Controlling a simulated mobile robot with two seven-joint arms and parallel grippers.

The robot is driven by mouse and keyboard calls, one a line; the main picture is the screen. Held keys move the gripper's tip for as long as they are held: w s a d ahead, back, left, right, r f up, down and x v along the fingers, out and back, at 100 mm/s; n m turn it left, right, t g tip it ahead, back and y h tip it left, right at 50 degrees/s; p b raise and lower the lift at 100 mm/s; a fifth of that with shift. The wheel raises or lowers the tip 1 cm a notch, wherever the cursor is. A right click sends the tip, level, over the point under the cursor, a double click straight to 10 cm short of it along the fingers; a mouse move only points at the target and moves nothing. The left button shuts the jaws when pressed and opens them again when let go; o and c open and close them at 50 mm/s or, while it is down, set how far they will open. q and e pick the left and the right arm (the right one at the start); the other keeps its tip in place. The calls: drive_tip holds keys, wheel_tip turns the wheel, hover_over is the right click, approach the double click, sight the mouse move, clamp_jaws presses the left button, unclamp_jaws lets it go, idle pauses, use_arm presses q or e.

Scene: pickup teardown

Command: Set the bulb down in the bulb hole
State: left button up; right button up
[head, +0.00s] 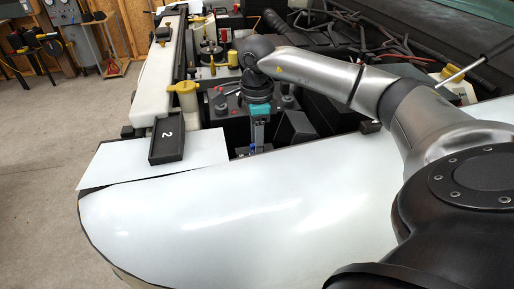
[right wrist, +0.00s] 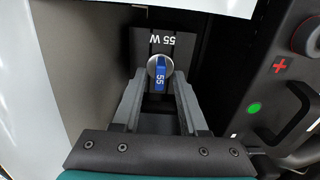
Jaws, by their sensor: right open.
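The bulb (right wrist: 160,82) has a silvery round top and a blue part marked 55. In the right wrist view it stands at the dark block marked 55 W (right wrist: 165,42); the bulb hole itself is hidden under it, so I cannot tell how deep it sits. My right gripper (right wrist: 159,74) is open, with one grey finger on each side of the bulb. In the head view my right gripper (head: 257,146) points down behind the white fender, beside the battery. My left gripper is not in view.
A black tray marked 2 (head: 168,148) lies on a white sheet (head: 110,162) left of the gripper. The battery (right wrist: 285,75) with a red plus and a green dot is close on the right. The fender (head: 240,205) has clear room.

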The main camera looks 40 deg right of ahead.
drive_tip(key=shift+c, duration=0.2)
clamp_jaws()
idle(0.3)
idle(0.3)
drive_tip(key=shift+r, duration=0.15)
wheel_tip(320, 180, up, 7)
drive_tip(key=p, duration=0.5)
